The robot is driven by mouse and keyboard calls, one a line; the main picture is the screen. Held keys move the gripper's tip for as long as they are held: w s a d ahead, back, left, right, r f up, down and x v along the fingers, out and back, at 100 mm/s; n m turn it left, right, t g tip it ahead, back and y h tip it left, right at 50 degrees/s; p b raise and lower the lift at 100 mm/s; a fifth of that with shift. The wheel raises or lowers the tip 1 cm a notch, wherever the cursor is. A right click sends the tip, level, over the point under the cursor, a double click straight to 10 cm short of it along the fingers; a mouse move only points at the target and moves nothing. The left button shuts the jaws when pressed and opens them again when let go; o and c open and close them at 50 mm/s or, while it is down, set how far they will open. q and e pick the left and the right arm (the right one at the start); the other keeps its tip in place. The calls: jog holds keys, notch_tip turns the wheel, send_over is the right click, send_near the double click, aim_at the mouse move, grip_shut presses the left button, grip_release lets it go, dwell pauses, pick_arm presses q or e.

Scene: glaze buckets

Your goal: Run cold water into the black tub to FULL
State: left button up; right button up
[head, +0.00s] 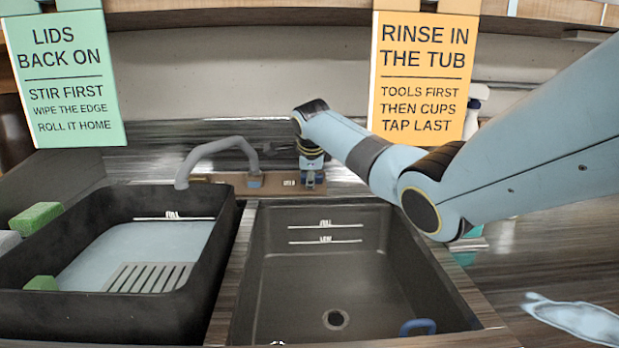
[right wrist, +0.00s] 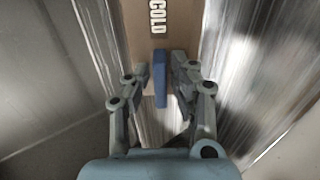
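The black tub (head: 212,255) is at the left in the head view, with a FULL line on its back wall. A pale flat surface with a slotted grey patch shows inside; I cannot tell whether it is water. The grey spout (head: 215,146) bends left, its end at the tub's back right; no stream shows. My right gripper (head: 311,182) is at the tap ledge near the COLD label. In the right wrist view, the blue cold lever (right wrist: 160,78) stands between its open fingers (right wrist: 163,75); contact is unclear. My left gripper is not in view.
A dark sink (head: 310,262) with FULL and LOW lines, a drain (head: 335,319) and a blue looped thing (head: 418,326) is right of the tub. Signs hang behind. A pale puddle-like patch (head: 575,318) lies on the right counter.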

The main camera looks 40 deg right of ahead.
grip_shut()
jog(key=n+p, duration=0.1)
jog(key=p, duration=0.1)
jog(key=n+p, duration=0.2)
jog(key=shift+r+n, duration=0.2)
jog(key=shift+n, duration=0.1)
jog(key=shift+s+f+n, duration=0.1)
jog(key=shift+f+n, duration=0.15)
jog(key=shift+n, duration=0.45)
jog(key=shift+o, duration=1.7)
grip_release()
jog(key=v, duration=1.2)
